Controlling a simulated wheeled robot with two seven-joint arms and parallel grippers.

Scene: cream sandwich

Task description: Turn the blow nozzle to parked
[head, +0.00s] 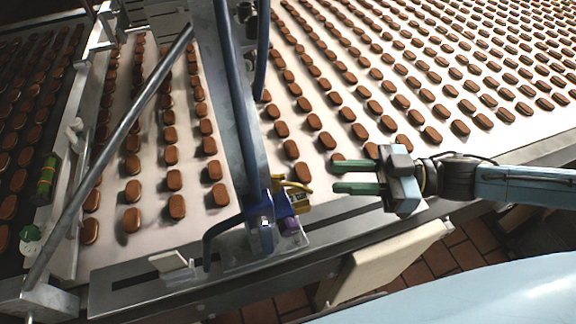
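My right gripper (335,178) comes in from the right over the near edge of the conveyor. Its two green fingers are parallel, with a gap between them and nothing held. My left gripper is not in view.
A white conveyor belt (330,150) carries rows of brown biscuits behind and left of the gripper. A grey-blue post (232,100) rises above the fittings, and a slanted metal bar (110,150) crosses the left. A cream panel (385,262) hangs below the rail.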

